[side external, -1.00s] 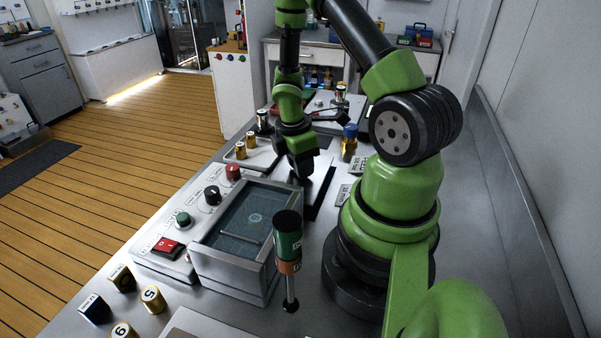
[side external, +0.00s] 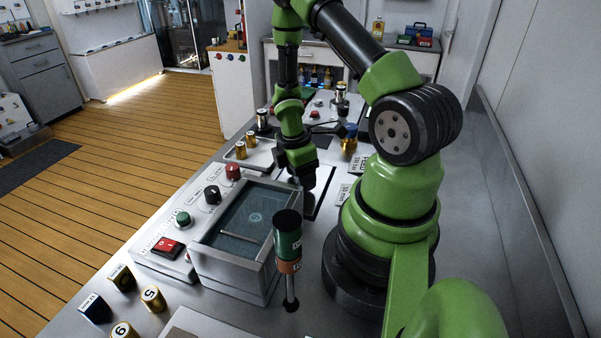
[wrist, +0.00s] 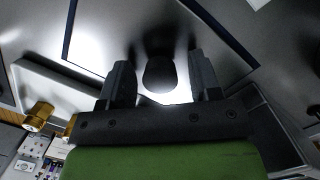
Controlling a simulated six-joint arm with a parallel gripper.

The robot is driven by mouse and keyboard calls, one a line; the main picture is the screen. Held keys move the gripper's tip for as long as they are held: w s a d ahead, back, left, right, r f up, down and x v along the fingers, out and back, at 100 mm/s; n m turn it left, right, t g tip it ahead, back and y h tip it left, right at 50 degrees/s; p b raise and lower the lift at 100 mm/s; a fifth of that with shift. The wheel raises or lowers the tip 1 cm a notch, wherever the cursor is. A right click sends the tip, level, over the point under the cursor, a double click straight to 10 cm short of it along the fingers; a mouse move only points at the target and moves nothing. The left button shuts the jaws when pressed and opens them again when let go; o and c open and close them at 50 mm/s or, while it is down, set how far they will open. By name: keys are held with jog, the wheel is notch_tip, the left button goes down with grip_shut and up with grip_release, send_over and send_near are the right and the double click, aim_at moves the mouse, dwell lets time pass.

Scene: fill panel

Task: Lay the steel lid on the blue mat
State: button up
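The steel lid (wrist: 105,28) is a shiny plate with a dark round knob (wrist: 159,72). In the wrist view it appears to lie flat on the blue mat (wrist: 68,34), whose dark blue edge shows along two sides of it. My gripper (wrist: 159,62) is over the lid with its two fingers apart, one on each side of the knob, and gaps show between the knob and the fingers. In the side view my gripper (side external: 309,187) is low over the lid and hides part of it and of the mat.
A grey box with a dark glassy top (side external: 243,225) stands close in front of my gripper. A green and black upright tool (side external: 288,245) stands nearer the camera. A control panel with knobs (side external: 195,205) is at left. Gold cylinders (side external: 246,145) stand behind.

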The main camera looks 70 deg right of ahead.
jog(key=w+a+r+m+t, duration=0.1)
jog(key=a+r+m+t, duration=0.3)
jog(key=r, duration=0.7)
jog(key=w+a+r+m, duration=0.15)
jog(key=a+r, duration=0.35)
jog(key=r, duration=0.7)
jog(key=s+a+r+m+t+y, duration=0.3)
jog(key=s+a+r+m, duration=0.4)
jog(key=a, duration=0.3)
jog(key=shift+a+t, duration=0.4)
jog(key=shift+t, duration=0.3)
